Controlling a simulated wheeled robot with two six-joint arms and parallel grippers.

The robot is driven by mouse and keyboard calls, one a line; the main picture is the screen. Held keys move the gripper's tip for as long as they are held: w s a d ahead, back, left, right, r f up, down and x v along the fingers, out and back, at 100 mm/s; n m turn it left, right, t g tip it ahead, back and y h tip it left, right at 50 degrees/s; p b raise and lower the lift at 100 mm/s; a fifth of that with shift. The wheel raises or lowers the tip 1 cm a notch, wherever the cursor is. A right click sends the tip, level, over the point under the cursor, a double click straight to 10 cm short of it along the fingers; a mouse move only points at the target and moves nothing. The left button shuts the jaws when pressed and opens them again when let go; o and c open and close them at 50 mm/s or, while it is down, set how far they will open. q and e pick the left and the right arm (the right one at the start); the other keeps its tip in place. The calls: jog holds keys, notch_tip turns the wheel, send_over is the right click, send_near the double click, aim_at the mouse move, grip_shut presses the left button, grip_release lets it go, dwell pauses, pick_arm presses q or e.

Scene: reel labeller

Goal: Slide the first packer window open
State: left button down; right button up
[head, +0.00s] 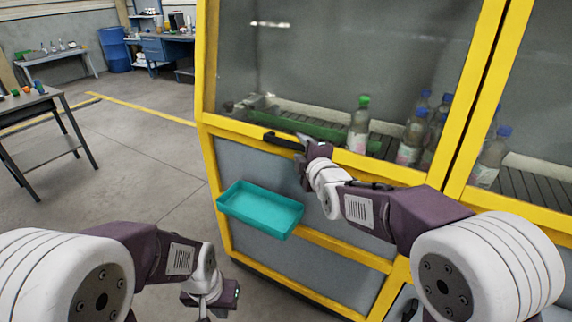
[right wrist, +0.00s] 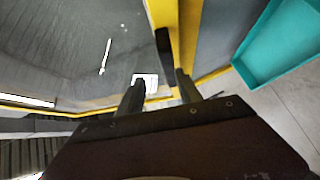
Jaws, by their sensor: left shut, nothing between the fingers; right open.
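The first packer window (head: 320,55) is a large clear pane in a yellow frame, on the left part of the machine. It appears closed. A black bar handle (head: 283,141) sits low on it, towards the left. My right gripper (head: 303,141) is at the right end of the handle. In the right wrist view its two fingers (right wrist: 160,85) are apart, and the handle (right wrist: 164,52) shows just ahead, between their lines. I cannot tell whether they touch it. My left gripper (head: 225,298) is low at the front, shut and empty, away from the machine.
A teal tray (head: 259,224) juts from the machine front below the handle; it also shows in the right wrist view (right wrist: 275,50). Behind the glass, several bottles, one green-capped (head: 359,120), stand on a conveyor. A dark table (head: 40,105) stands far left, with clear floor between.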

aim_at(287, 144)
jog(key=shift+y, duration=0.3)
jog(key=w+a+f, duration=0.1)
jog(key=w, duration=0.1)
jog(key=w+a+f+p, duration=0.1)
jog(key=w+a, duration=0.1)
jog(key=w, duration=0.1)
jog(key=w+a+f, duration=0.1)
jog(key=w, duration=0.1)
jog(key=shift+w+a, duration=0.15)
jog(key=shift+a, duration=0.15)
pick_arm(q)
jog(key=shift+s+d+r, duration=0.1)
jog(key=shift+r, duration=0.1)
pick_arm(e)
jog(key=shift+r, duration=0.1)
grip_shut()
dwell(0.8)
